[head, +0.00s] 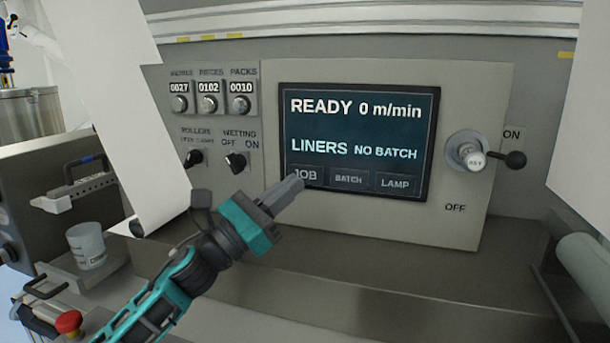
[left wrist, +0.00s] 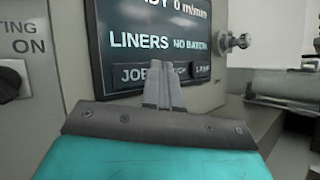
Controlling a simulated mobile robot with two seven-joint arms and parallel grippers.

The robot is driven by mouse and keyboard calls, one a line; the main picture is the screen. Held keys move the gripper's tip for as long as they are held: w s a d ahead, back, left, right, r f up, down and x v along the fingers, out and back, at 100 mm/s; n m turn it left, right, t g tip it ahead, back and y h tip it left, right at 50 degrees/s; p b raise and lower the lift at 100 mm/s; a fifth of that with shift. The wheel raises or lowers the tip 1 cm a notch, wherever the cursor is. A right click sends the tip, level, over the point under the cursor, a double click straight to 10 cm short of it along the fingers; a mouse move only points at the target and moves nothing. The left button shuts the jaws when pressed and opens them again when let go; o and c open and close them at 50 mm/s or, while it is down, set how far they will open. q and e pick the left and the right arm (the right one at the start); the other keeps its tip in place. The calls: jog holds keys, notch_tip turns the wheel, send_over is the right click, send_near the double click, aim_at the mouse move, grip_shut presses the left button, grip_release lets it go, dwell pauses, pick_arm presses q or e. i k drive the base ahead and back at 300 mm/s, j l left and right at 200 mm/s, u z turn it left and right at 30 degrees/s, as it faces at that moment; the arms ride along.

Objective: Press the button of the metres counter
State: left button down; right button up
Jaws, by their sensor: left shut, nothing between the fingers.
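The metres counter (head: 180,88) is the leftmost of three counters on the panel in the head view and reads 0027. Its round button (head: 180,104) sits just below the digits. My left gripper (head: 293,187) is shut and empty. Its fingertips are in front of the lower left of the screen, by the JOB key (head: 306,175), to the right of and below the counter. In the left wrist view the closed fingers (left wrist: 162,88) point at the screen's lower edge; whether they touch it I cannot tell. The counter is outside that view.
The pieces counter (head: 209,88) reads 0102 and the packs counter (head: 241,87) reads 0010, close beside. Below are the rollers knob (head: 193,158) and wetting knob (head: 236,163). The screen (head: 355,125) shows READY. A white web (head: 125,110) hangs at the left.

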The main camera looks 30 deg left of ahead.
aim_at(178, 104)
jog(key=k+l, duration=0.8)
